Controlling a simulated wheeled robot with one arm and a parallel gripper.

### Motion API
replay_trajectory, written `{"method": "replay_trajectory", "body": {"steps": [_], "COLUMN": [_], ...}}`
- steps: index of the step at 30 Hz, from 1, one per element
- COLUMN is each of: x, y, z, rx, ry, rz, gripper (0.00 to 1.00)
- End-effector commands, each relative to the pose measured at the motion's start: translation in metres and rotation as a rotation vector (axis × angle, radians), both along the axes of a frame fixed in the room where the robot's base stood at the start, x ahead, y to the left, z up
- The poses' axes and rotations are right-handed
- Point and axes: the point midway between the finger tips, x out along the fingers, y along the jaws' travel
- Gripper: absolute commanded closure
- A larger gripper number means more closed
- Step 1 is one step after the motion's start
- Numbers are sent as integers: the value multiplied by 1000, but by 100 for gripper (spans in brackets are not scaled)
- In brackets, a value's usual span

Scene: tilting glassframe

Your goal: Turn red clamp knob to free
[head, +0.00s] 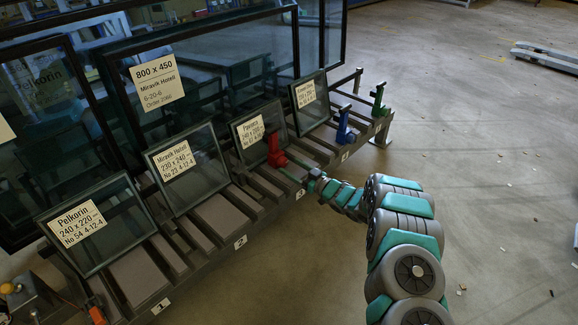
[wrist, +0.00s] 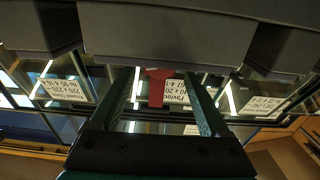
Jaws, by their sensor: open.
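The red clamp knob (head: 275,153) stands on the rack at the lower right corner of the pane labelled Pavona. My gripper (head: 289,174) reaches in from the right, with its fingertips close to the lower part of the red clamp. In the wrist view the red knob (wrist: 157,88) shows as a T shape between the two open fingers of my gripper (wrist: 159,76). A gap shows on each side of the knob. Whether the fingertips reach fully around it in depth, I cannot tell.
A blue clamp (head: 345,126) and a green clamp (head: 379,98) stand farther right on the rack. An orange clamp (head: 97,313) is at the near left. Small labelled panes lean along the slats, with large panes (head: 215,65) behind. Floor to the right is open.

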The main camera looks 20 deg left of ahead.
Motion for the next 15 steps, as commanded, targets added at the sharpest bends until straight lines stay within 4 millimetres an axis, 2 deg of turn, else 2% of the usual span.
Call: {"method": "replay_trajectory", "body": {"steps": [6, 15], "x": [7, 10], "y": [20, 23], "z": [-2, 0], "rx": [0, 1], "ry": [1, 1], "rz": [1, -1], "gripper": [20, 20]}}
